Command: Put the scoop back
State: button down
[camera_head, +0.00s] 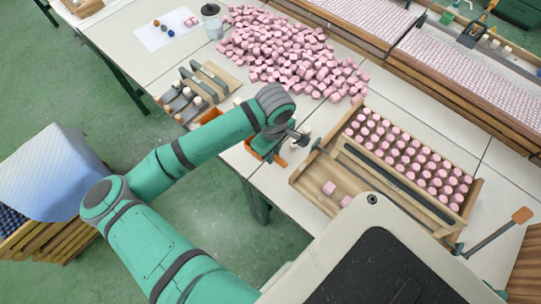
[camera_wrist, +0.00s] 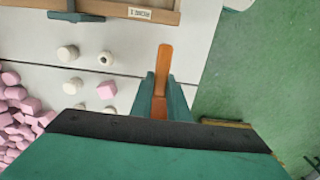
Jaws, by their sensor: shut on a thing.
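The scoop shows its orange handle (camera_wrist: 164,58) between the two green fingers of my gripper (camera_wrist: 161,88) in the wrist view. My gripper is shut on that handle, and the handle sticks out past the fingertips. The scoop's other end is hidden by my gripper body. In the head view my gripper (camera_head: 280,148) is over the front edge of the table, left of the wooden tray; a small orange part shows beside it. A wooden rack (camera_head: 228,80) with several dark tools stands further left on the table.
A wooden tray (camera_head: 303,184) holds rows of pink pieces, with two loose ones in its front section. A large pink heap (camera_head: 290,55) lies behind my arm. A few white pieces (camera_wrist: 67,53) and a pink one lie near my gripper. An orange-handled tool (camera_head: 521,215) is at far right.

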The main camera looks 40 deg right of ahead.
jog(key=shift+w+d+f, duration=0.2)
jog(key=shift+w+f, duration=0.35)
jog(key=shift+f, duration=0.15)
jog(key=shift+w+f, duration=0.1)
jog(key=shift+f, duration=1.55)
jog(key=c, duration=1.7)
grip_release()
notch_tip(320, 180, up, 12)
jog(key=shift+r, duration=0.1)
